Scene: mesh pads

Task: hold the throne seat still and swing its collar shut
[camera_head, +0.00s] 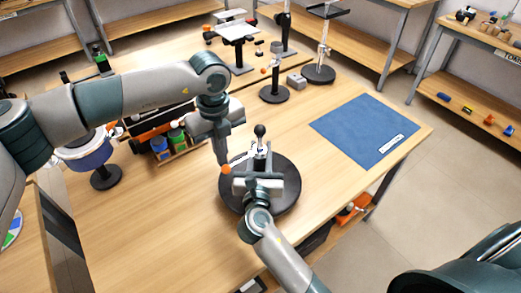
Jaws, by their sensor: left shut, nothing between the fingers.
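The throne seat (284,196) stands on the table on a round black base. A short upright part with a black ball knob (260,130) rises from its middle. A pale lever with an orange end (226,169) sticks out to the left; it appears to belong to the collar, whose band I cannot make out. My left gripper (223,160) points down, shut and empty, with its tips at or just behind the orange end; contact is unclear. My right gripper (258,185) reaches in from the front over the seat and hides part of it. Its fingers are too hidden to judge.
A blue mat (365,130) with a white label lies to the right. Small black stands (274,94) are at the back. A blue-and-white bowl on a stand (84,147) and a rack of jars (168,143) are at left. Table front left is clear.

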